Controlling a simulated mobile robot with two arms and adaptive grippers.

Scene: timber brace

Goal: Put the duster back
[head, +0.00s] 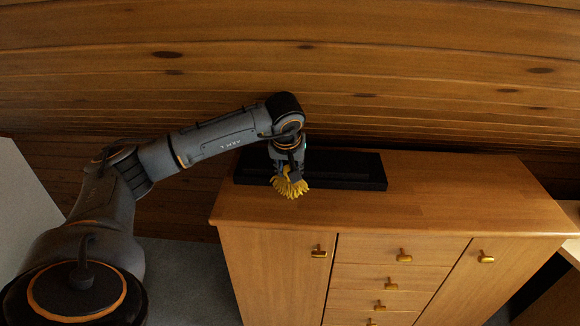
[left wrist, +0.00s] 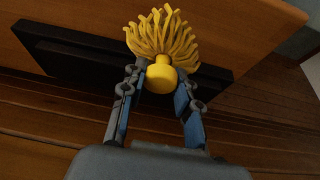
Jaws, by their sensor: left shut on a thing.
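The duster is yellow, with a fringed head (head: 290,187) and a round yellow end piece (left wrist: 161,75). My left gripper (head: 289,165) is shut on the duster, with one finger on each side of the yellow piece in the left wrist view (left wrist: 160,82). The fringe fans out beyond the fingertips. In the head view the duster is in front of a long black tray-like object (head: 345,168) on the cabinet top. I cannot tell whether the fringe touches the cabinet. My right gripper is not in view.
The wooden cabinet (head: 440,200) has doors and drawers with brass-coloured handles. Its top is clear to the right of the black object. A plank wall (head: 420,80) stands close behind. Another wooden piece (head: 568,212) is at the right edge.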

